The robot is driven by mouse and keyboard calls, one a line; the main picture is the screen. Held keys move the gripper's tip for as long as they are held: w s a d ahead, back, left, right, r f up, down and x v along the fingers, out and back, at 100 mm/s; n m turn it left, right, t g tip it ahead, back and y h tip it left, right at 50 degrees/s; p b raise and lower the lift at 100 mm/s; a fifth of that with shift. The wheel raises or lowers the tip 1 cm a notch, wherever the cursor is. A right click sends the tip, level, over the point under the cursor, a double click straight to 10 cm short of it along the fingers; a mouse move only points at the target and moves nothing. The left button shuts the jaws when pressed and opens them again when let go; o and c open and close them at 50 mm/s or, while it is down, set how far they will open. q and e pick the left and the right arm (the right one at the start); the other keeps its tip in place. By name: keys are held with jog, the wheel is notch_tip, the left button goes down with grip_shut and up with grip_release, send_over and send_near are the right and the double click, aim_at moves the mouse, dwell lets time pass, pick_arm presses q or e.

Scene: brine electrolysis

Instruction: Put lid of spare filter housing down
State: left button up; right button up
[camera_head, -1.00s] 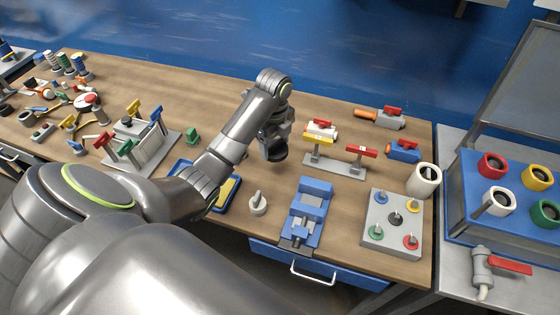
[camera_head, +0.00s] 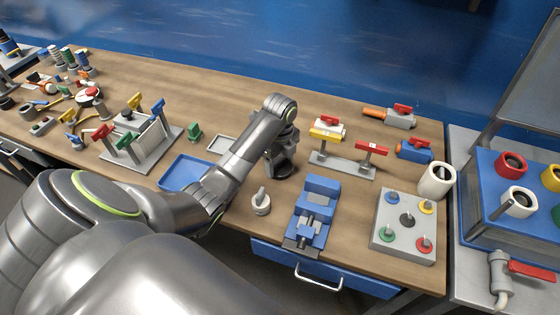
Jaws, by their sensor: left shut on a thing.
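My left gripper (camera_head: 281,158) is over the middle of the workbench, pointing down. It is shut on a dark round piece (camera_head: 284,170), which looks like the lid. The gripper hides much of it, and I cannot tell whether it touches the bench top. A white open-topped cylinder (camera_head: 436,180), perhaps the spare filter housing, stands upright at the bench's right end, well apart from the gripper. My right gripper is not in view.
Around the gripper are a grey stand with red and yellow valves (camera_head: 342,165), a blue vise (camera_head: 312,212), a small white pestle-like piece (camera_head: 261,202) and a blue tray (camera_head: 185,173). A grey block with coloured knobs (camera_head: 405,245) lies right. Bare bench (camera_head: 235,105) lies behind.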

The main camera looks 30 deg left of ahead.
aim_at(280, 161)
pick_arm(q)
jog(key=shift+f, duration=0.15)
jog(key=o, duration=1.1)
jog(key=shift+r, duration=0.5)
notch_tip(280, 161, up, 4)
jog(key=shift+f+p, duration=0.25)
jog(key=shift+p, duration=0.05)
notch_tip(280, 161, up, 6)
jog(key=p, duration=0.5)
jog(key=shift+f, duration=0.1)
jog(key=shift+r+p, duration=1.05)
jog(key=shift+p, duration=0.1)
jog(key=shift+f, duration=0.1)
